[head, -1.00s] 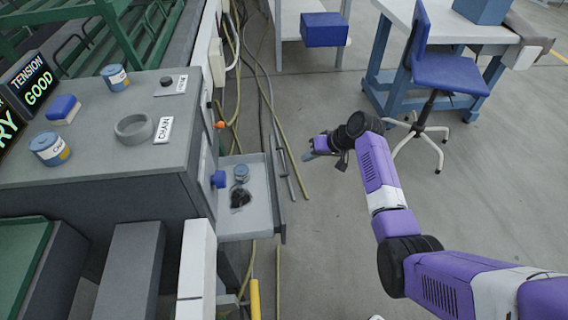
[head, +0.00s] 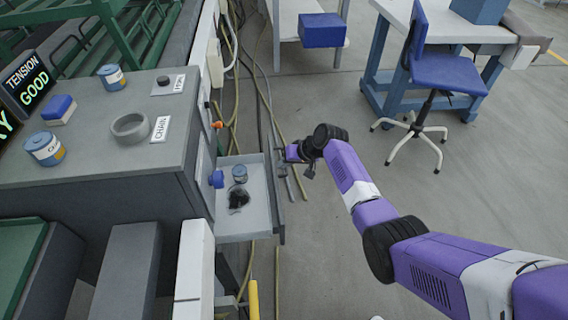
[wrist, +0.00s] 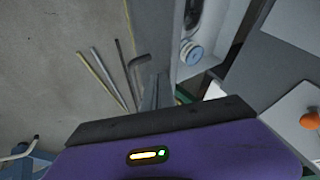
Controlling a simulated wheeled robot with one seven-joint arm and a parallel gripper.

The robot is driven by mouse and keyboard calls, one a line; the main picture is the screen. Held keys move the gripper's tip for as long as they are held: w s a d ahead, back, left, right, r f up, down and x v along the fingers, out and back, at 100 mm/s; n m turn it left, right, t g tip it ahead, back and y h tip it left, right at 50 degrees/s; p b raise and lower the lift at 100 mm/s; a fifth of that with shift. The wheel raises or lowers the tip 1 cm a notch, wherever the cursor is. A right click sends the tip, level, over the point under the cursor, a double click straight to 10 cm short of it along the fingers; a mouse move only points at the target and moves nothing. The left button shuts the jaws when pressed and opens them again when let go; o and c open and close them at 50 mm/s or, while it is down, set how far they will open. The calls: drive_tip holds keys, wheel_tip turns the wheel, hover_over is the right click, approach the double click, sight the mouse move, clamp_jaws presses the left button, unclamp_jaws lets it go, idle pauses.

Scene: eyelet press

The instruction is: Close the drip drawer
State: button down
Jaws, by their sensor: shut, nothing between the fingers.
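The drip drawer (head: 232,222) stands pulled out from the right side of the grey machine cabinet (head: 120,188). It is a pale open tray with a grey front panel. Inside it are a small blue-lidded tin (head: 240,173) and a dark tangled lump (head: 238,197). My gripper (head: 281,162) is shut and empty, close to the outer side of the drawer's front, near its far end. In the wrist view the fingers (wrist: 155,92) show beside the drawer's front panel (wrist: 180,40); whether they touch it I cannot tell.
Hoses and rods (head: 298,178) lie on the floor beyond. A blue chair (head: 445,75) stands at the right.

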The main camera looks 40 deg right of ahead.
drive_tip(key=w+a+b, duration=0.4)
drive_tip(key=w+a, duration=0.7)
drive_tip(key=a, duration=0.5)
drive_tip(key=shift+a, duration=0.3)
drive_tip(key=shift+w+a+r, duration=0.15)
